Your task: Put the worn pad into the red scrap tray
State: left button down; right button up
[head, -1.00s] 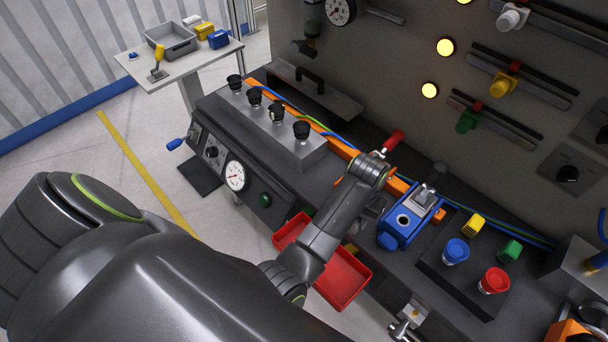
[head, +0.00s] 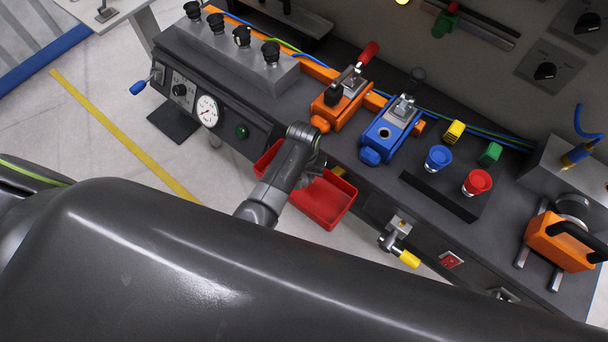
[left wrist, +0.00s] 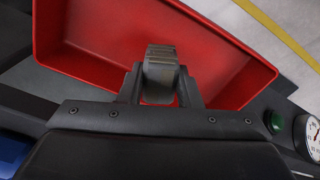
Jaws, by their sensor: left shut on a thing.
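The red scrap tray (head: 326,203) hangs at the front edge of the bench in the head view, partly covered by my left arm. In the left wrist view the tray (left wrist: 90,40) fills the space beyond the fingers. My left gripper (head: 310,174) is over the tray. In the left wrist view the gripper (left wrist: 160,88) is shut on a small grey-brown block, the worn pad (left wrist: 160,66), with red tray floor behind it. I cannot tell how high the pad is above the floor. My right gripper is not in view.
An orange clamp (head: 335,112) and a blue clamp (head: 388,133) stand on the bench behind the tray. A blue button (head: 438,157) and a red button (head: 477,182) are to the right. A yellow-tipped handle (head: 409,259) sticks out from the bench front.

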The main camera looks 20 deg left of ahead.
pick_arm(q)
jog(key=shift+f, duration=0.95)
jog(key=c, duration=1.1)
grip_release()
jog(key=shift+f, duration=0.1)
jog(key=shift+o, duration=0.2)
notch_tip(320, 180, up, 10)
jog(key=p, duration=1)
jog(key=shift+s+p, duration=0.1)
jog(key=shift+p, duration=0.2)
jog(key=shift+r, duration=1.15)
